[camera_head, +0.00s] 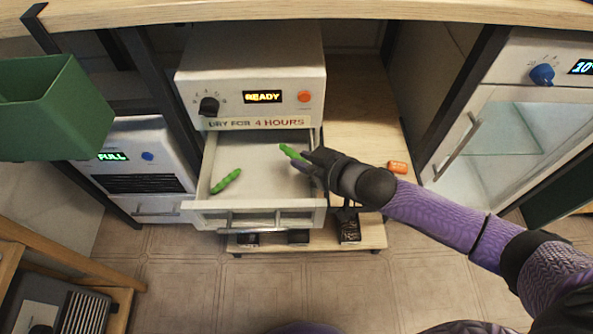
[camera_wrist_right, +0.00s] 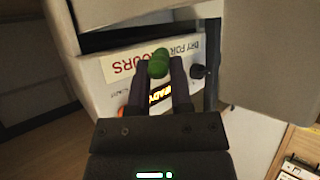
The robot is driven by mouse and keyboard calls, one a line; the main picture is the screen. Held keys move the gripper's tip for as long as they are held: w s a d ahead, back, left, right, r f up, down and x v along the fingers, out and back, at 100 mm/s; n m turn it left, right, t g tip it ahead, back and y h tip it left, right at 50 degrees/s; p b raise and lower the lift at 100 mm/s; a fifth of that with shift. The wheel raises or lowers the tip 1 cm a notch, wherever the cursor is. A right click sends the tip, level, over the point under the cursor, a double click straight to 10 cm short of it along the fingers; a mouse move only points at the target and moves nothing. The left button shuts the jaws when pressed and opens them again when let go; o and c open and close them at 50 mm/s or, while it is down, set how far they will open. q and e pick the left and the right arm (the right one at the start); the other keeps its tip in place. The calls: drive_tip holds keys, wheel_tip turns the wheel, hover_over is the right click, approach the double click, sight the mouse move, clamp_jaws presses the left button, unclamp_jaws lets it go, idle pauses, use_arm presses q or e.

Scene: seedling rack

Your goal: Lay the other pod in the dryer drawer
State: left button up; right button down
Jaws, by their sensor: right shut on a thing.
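The white dryer drawer (camera_head: 205,217) is pulled out below the dryer (camera_head: 249,68). One green pod (camera_head: 225,181) lies on the drawer floor at the left. My right gripper (camera_head: 303,160) is over the right part of the drawer and is shut on the other green pod (camera_head: 292,152). In the right wrist view this pod (camera_wrist_right: 158,64) shows between the two fingertips (camera_wrist_right: 161,75). I cannot tell whether the held pod touches the drawer floor. My left gripper is not in view.
The dryer display reads READY, and its label says DRY FOR 4 HOURS. An orange object (camera_head: 397,167) lies on the wooden shelf right of the drawer. A green bin (camera_head: 55,115) hangs at the upper left. The middle of the drawer floor is clear.

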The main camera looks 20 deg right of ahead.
wheel_tip(320, 180, down, 3)
drive_tip(key=shift+f+b, duration=0.1)
drive_tip(key=shift+b, duration=0.65)
drive_tip(key=shift+r, duration=0.3)
drive_tip(key=shift+f, duration=0.6)
drive_tip(key=c, duration=0.5)
unclamp_jaws()
drive_tip(key=shift+c, duration=0.2)
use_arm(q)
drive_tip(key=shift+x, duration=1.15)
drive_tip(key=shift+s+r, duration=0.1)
use_arm(e)
drive_tip(key=shift+r, duration=0.1)
